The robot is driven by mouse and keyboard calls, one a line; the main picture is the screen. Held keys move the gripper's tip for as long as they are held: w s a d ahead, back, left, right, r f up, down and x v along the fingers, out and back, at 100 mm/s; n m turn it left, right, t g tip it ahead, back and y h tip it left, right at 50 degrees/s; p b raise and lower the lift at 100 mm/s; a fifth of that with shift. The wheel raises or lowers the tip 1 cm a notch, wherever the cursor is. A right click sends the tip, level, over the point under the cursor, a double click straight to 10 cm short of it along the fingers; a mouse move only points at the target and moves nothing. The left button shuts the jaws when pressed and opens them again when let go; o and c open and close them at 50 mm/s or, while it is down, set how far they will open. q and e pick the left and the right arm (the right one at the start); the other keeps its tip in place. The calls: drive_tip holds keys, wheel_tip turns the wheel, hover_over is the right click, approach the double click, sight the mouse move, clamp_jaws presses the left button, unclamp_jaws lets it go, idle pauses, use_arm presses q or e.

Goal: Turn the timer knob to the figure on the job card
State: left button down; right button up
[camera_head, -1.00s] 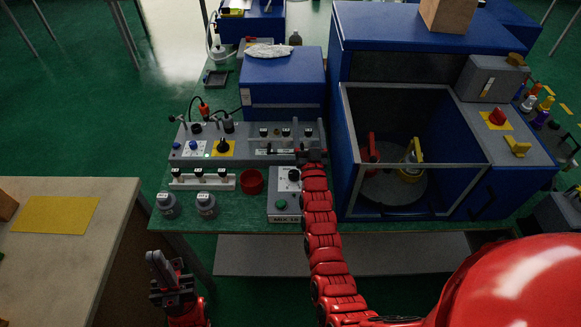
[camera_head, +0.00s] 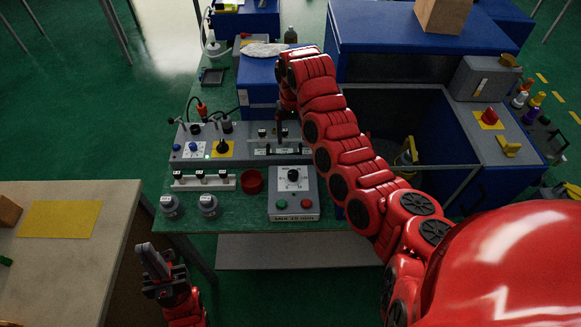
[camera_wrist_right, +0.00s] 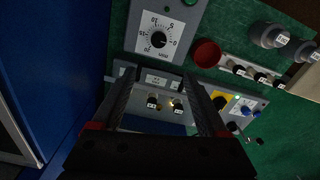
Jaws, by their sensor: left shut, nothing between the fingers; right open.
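The grey timer box (camera_head: 312,187) stands near the bench's front edge, with a black knob (camera_head: 293,174) on a white dial, and green and red buttons. In the right wrist view the knob (camera_wrist_right: 158,40) sits in a dial with several figures; its pointer direction is too small to tell. A white label strip (camera_head: 295,217) on the box's front has small print I cannot read surely. My right gripper (camera_head: 287,108) is behind the box, above the long grey panel; the right wrist view shows its fingers (camera_wrist_right: 164,95) open and empty. My left gripper (camera_head: 152,262) is shut and empty, off the bench's front left.
The grey panel (camera_head: 182,153) has a yellow-plated knob and several plugs. A red cup (camera_head: 251,181) and two grey jars (camera_head: 208,206) stand left of the timer box. A big blue machine (camera_head: 385,55) stands right. A table (camera_head: 100,270) is at left.

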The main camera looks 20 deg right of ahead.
drive_tip(key=b, duration=0.2)
approach(293, 173)
wheel_tip(293, 173, down, 7)
drive_tip(key=shift+w+r+p, duration=0.1)
drive_tip(key=shift+w+p, duration=0.05)
drive_tip(key=shift+p, duration=1.05)
drive_tip(key=shift+f, duration=0.9)
clamp_jaws()
